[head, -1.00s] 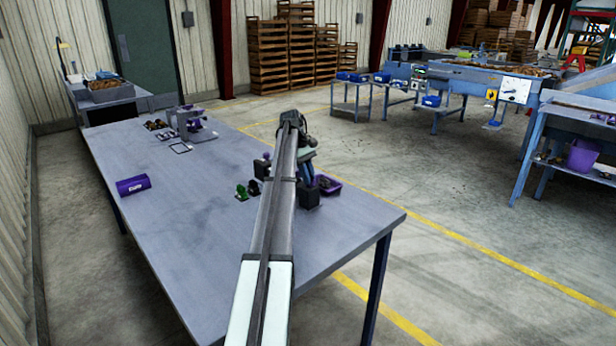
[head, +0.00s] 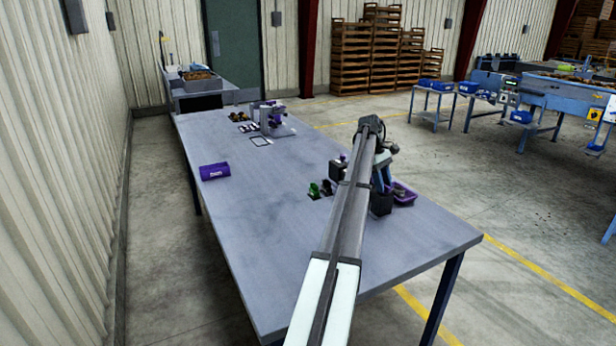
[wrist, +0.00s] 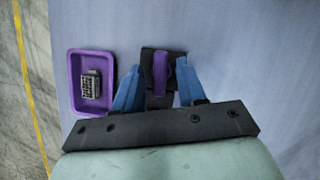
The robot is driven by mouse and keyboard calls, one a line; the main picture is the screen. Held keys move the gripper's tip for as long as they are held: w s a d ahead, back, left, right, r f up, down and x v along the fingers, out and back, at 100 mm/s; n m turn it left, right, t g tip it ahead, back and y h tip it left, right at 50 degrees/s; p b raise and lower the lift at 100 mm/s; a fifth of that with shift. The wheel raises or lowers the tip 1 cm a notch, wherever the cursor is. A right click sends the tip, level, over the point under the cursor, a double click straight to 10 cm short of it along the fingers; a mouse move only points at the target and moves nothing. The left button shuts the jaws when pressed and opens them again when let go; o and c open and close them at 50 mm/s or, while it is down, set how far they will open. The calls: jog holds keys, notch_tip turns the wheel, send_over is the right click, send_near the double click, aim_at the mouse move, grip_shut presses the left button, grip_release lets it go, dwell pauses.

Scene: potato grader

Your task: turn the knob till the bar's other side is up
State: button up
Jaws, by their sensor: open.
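In the wrist view, a narrow purple piece (wrist: 160,74) stands out on a dark fixture (wrist: 150,53). I cannot tell for certain whether it is the knob or part of the bar. My gripper (wrist: 155,66) is open, with one blue finger on each side of the purple piece and visible gaps between. In the head view my gripper (head: 384,177) is low over the table's right side, partly hidden by my arm. The dark fixture (head: 337,170) shows left of my arm, with a small purple part on top. Which side of the bar is up cannot be made out.
A purple tray (wrist: 76,108) with a small printed block (wrist: 91,86) lies left of my gripper in the wrist view. Green and black pieces (head: 319,189) stand near the fixture. A purple box (head: 214,171) and a grey machine (head: 270,117) are farther off. The table's (head: 270,225) left half is mostly clear.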

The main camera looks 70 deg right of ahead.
jog(key=n, duration=0.2)
jog(key=n+h, duration=0.2)
jog(key=n, duration=0.1)
jog(key=shift+a+n+g, duration=0.25)
jog(key=shift+n+g, duration=0.05)
jog(key=shift+n+h, duration=0.6)
jog(key=shift+n, duration=0.6)
jog(key=shift+w+r+n, duration=0.1)
jog(key=shift+n, duration=0.3)
jog(key=v, duration=1.4)
jog(key=w+a+f+n, duration=0.1)
jog(key=w+a+f, duration=0.1)
jog(key=w, duration=0.5)
jog(key=w+a+f+n+t+h, duration=0.1)
jog(key=w+a+f+n, duration=0.1)
jog(key=w, duration=0.6)
jog(key=w+a+f+n+t+h, duration=0.1)
jog(key=w+a+f, duration=0.2)
jog(key=w+f, duration=0.3)
jog(key=shift+w+a, duration=0.25)
jog(key=shift+w, duration=0.9)
jog(key=shift+f+t, duration=0.15)
jog(key=shift+t, duration=0.15)
